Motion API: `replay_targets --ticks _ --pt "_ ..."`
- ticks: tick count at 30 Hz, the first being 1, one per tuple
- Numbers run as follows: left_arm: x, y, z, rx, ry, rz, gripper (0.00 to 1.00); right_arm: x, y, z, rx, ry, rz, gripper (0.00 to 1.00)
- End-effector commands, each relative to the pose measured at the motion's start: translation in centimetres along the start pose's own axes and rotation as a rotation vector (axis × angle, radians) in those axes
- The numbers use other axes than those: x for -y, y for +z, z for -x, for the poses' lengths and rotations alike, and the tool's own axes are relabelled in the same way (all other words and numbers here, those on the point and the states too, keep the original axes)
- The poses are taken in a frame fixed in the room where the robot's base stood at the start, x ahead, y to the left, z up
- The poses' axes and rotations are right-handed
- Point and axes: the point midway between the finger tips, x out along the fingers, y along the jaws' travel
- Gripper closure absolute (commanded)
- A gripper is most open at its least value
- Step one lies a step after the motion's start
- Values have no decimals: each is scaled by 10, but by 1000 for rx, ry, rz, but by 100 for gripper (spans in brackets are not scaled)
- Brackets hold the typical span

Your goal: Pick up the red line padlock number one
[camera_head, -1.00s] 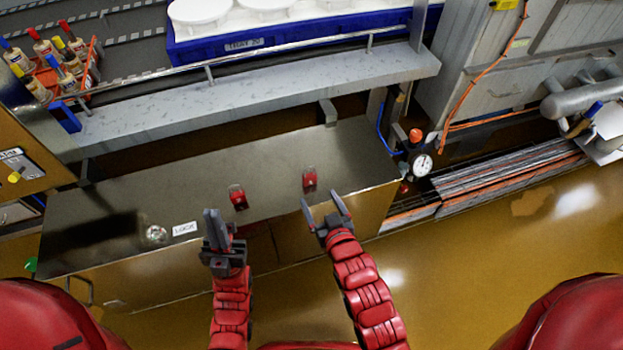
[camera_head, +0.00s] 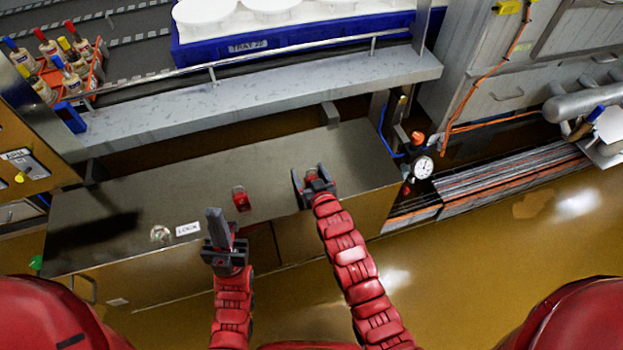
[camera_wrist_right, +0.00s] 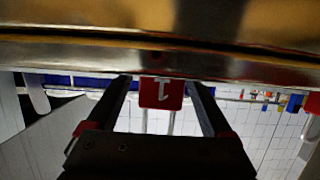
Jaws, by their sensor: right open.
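The red padlock number one shows in the right wrist view (camera_wrist_right: 162,94) as a red block with a white "1", upside down in the picture. It is between the two open fingers of my right gripper (camera_wrist_right: 160,85), with a gap on each side. In the head view my right gripper (camera_head: 309,170) is over the right part of the metal bench top, and its fingers mostly hide this padlock. A second red padlock (camera_head: 241,199) lies to the left on the bench. My left gripper (camera_head: 222,225) is at the bench's front edge, seen nearly end-on, holding nothing visible.
A pressure gauge (camera_head: 422,167) stands at the right end.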

Motion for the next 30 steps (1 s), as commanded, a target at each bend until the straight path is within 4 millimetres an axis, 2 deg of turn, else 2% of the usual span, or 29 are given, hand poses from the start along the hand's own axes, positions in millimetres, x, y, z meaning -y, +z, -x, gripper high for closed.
replay_targets --ticks 7,8,21,22,30 --pt "0 0 0 0 0 0 100 0 2 -4 3 0 0 15" --pt "0 0 0 0 0 0 100 0 2 -4 3 0 0 19" --pt "0 0 0 0 0 0 100 0 1 -3 2 0 0 98" --pt "0 0 0 0 0 0 100 0 1 -3 2 0 0 100" --pt "0 0 0 0 0 0 100 0 0 -3 2 0 0 100"
